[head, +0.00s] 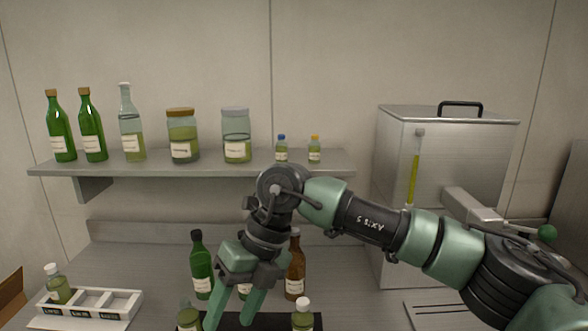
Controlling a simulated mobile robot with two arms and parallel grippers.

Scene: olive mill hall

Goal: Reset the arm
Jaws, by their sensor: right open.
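My right arm reaches in from the right. Its green right gripper (230,318) points down over the counter, open, with its two fingers apart. I see nothing held between the fingers. The fingertips are close to the bottom edge of the view, above or in front of a dark mat or tray (270,321). A dark green bottle (202,268) stands just left of the gripper and a brown bottle (295,268) stands to its right. Another labelled bottle (244,289) is mostly hidden behind the gripper. My left gripper is not in view.
Small capped bottles (303,318) and (189,319) stand low in front. A white compartment tray (118,305) at left holds a small bottle (57,286) in its left compartment. A wall shelf (215,165) bears bottles and jars. A steel tank (455,150) stands at right.

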